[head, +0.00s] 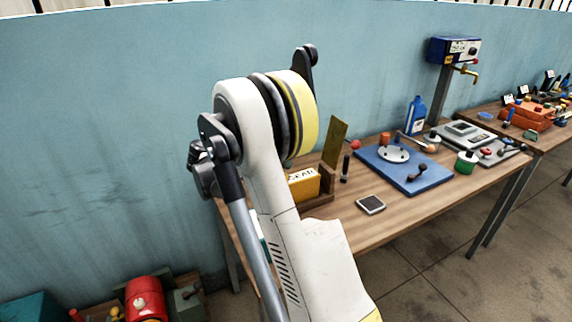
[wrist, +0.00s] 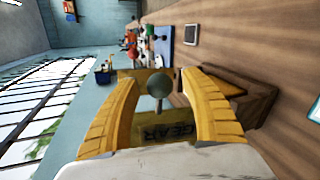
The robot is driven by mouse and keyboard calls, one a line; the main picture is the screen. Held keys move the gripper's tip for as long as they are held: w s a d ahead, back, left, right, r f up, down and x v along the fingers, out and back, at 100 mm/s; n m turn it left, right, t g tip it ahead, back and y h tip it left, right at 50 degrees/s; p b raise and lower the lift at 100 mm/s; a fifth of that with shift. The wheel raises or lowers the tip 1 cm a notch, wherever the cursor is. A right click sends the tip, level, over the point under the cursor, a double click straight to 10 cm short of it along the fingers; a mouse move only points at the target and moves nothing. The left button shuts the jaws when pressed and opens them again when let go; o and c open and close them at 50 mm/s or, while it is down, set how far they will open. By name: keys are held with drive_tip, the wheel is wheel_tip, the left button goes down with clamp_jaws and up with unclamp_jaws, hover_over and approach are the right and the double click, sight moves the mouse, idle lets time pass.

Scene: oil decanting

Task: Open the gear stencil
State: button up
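The gear stencil is a yellow block lettered GEAR (head: 303,184) in a wooden holder (head: 318,199) on the bench, partly hidden by my arm in the head view. An olive-yellow plate (head: 335,141) stands tilted upright behind it. In the wrist view, my gripper (wrist: 160,80) has its two yellow fingers apart. A grey round knob (wrist: 160,84) shows between them, with gaps on both sides. The lettered GEAR face (wrist: 168,132) lies below the knob in the picture, and the wooden holder (wrist: 262,100) is at the right. The head view hides my gripper.
On the bench are a dark handle (head: 345,167), a grey square device (head: 370,204) and a blue board (head: 402,170) with parts on it. A blue bottle (head: 415,114) stands farther back by the wall. The bench's near right front is clear.

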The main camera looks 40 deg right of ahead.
drive_tip(key=v, duration=1.2)
idle(0.5)
drive_tip(key=s+a+f+t+y+b, duration=0.2)
drive_tip(key=s+a+t+y, duration=0.4)
drive_tip(key=s+a, duration=0.4)
drive_tip(key=s+a+f+n+t+y+b, duration=0.1)
drive_tip(key=s+a+f+t+y, duration=0.3)
drive_tip(key=s+a, duration=0.5)
drive_tip(key=a+t+y, duration=0.2)
drive_tip(key=a+y, duration=0.1)
drive_tip(key=a, duration=0.2)
drive_tip(key=shift+s+a+n+b, duration=0.25)
drive_tip(key=shift+s+n+b, duration=0.05)
drive_tip(key=shift+s+b, duration=0.1)
drive_tip(key=shift+d+f, duration=0.1)
drive_tip(key=shift+f, duration=0.05)
